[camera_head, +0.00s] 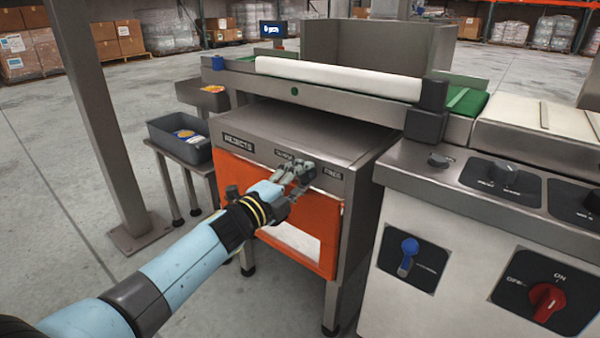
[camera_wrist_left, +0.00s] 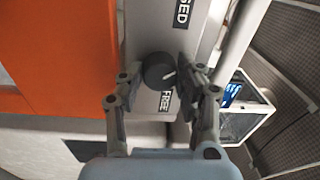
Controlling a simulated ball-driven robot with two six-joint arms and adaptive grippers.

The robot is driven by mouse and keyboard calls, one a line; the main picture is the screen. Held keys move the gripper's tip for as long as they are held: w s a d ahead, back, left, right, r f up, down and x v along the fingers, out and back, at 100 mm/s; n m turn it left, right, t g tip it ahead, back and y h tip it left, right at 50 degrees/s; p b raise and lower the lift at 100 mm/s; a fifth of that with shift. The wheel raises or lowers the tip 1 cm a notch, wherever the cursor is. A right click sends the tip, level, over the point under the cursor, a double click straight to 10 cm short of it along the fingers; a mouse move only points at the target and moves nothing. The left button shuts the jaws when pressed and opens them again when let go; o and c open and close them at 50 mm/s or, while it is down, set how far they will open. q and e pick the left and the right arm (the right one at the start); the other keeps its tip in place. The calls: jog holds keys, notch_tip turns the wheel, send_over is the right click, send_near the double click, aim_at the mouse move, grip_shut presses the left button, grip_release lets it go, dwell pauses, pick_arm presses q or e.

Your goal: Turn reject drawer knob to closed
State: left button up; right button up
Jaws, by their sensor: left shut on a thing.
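The reject drawer knob (camera_wrist_left: 158,71) is a dark round knob on the grey front strip of the reject cabinet. In the left wrist view it sits between the two fingers of my left gripper (camera_wrist_left: 158,84), which is shut on it. Its short white mark points toward the right finger. The FREE label (camera_wrist_left: 165,102) is beside it, and a label ending in "SED" (camera_wrist_left: 181,14) is farther up. In the head view my left gripper (camera_head: 299,172) covers most of the knob, between the CLOSED label (camera_head: 284,155) and the FREE label (camera_head: 333,173). My right gripper is not shown.
The orange drawer front (camera_head: 240,178) lies below the strip. A control panel with a blue knob (camera_head: 408,256) and a red ON/OFF knob (camera_head: 547,300) stands at right. A conveyor (camera_head: 330,78) runs above and behind.

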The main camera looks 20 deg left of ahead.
pick_arm(q)
jog(key=shift+f+n+p, duration=0.1)
jog(key=shift+n+p, duration=0.2)
jog(key=shift+n, duration=0.5)
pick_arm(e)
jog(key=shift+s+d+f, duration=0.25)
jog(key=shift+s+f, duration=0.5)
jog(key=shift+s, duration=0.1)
pick_arm(q)
jog(key=o, duration=1.1)
jog(key=shift+o, duration=0.2)
jog(key=v, duration=1.2)
jog(key=shift+s, duration=0.1)
